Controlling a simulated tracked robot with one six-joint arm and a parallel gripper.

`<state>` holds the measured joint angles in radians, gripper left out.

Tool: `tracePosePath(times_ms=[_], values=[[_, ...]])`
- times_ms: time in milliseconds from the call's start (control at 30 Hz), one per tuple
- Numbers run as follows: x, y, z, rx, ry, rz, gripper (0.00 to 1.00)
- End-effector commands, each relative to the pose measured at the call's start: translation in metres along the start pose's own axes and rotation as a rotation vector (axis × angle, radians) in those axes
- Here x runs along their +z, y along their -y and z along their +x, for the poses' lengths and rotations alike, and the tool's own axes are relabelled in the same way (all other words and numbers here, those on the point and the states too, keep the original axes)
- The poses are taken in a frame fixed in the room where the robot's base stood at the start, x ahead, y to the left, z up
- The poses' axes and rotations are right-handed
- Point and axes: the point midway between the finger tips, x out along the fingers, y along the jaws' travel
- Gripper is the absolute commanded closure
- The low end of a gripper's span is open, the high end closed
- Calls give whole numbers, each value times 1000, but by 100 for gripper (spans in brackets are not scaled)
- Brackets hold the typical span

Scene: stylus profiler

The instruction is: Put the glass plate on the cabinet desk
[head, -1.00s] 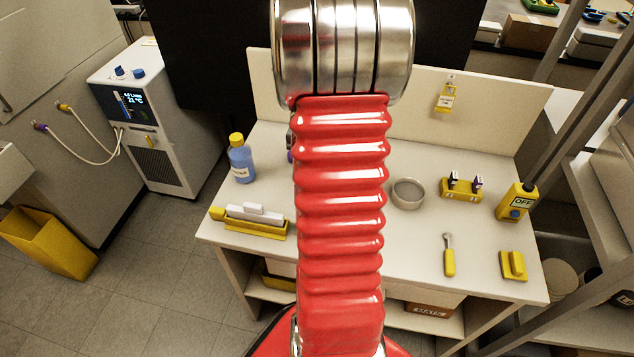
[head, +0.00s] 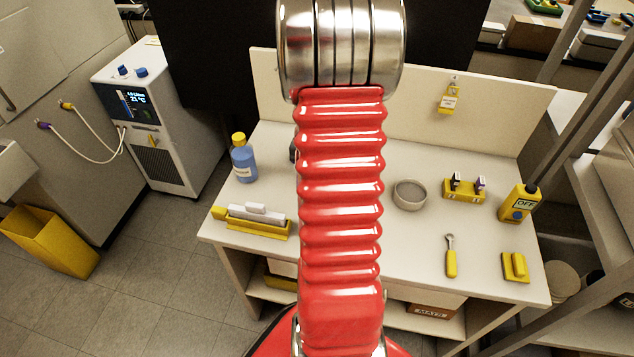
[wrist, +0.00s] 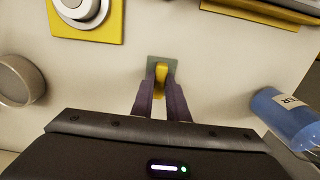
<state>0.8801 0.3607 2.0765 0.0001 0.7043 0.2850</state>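The glass plate (wrist: 155,60) is a small greenish square with a yellow grip block (wrist: 160,77) in the wrist view. My gripper (wrist: 162,73) has its two dark purple fingers on either side of this block. I cannot tell whether the fingers press on it or whether the plate rests on the surface below. In the head view my red arm hides the gripper and the plate. The pale desk (head: 350,235) with a back panel shows around my arm.
A blue bottle (head: 243,163) and a yellow-based white holder (head: 255,216) stand left.

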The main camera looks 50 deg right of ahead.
Motion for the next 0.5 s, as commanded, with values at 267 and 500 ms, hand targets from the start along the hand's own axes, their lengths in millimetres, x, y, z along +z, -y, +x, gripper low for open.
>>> tracePosePath(times_ms=[267,500], values=[[0,0,0,0,0,0,68],[0,0,-1,0,0,1,68]])
